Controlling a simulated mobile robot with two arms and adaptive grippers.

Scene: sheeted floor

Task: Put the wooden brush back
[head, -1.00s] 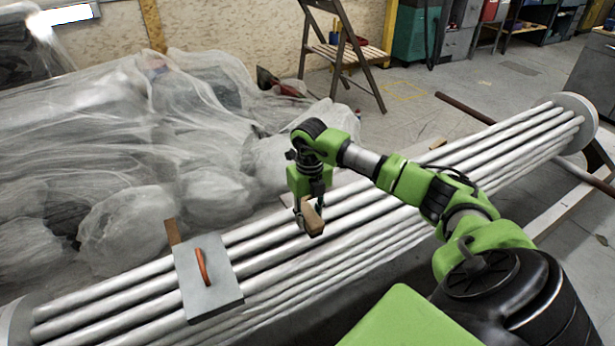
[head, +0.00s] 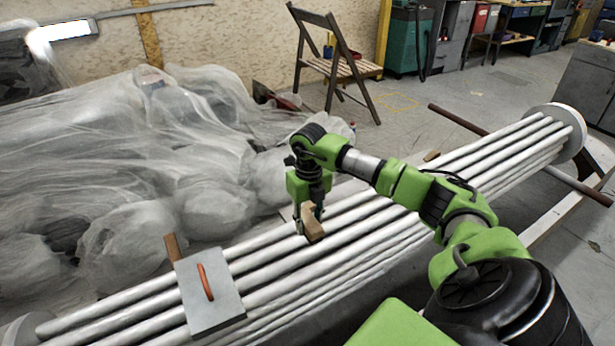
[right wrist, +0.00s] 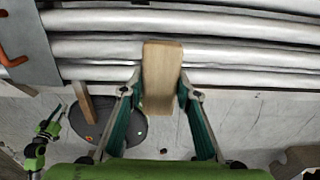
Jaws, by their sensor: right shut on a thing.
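My right gripper (head: 309,212) is shut on a light brown wooden block (head: 313,226), which looks like the wooden brush; no bristles show. The gripper points down over the long bundle of grey pipes (head: 385,228). In the right wrist view the block (right wrist: 160,75) is between the two fingers (right wrist: 160,98), its far end in front of the pipes (right wrist: 235,52). I cannot tell whether the block touches them. My left gripper is not seen in the head view.
A grey plate with an orange handle (head: 221,306) lies on the pipes to the left, a brown wooden piece (head: 173,246) at its far edge. Sheeted bulky shapes (head: 140,160) fill the left behind the pipes. A folding chair (head: 333,62) stands at the back. The floor right of it is mostly clear.

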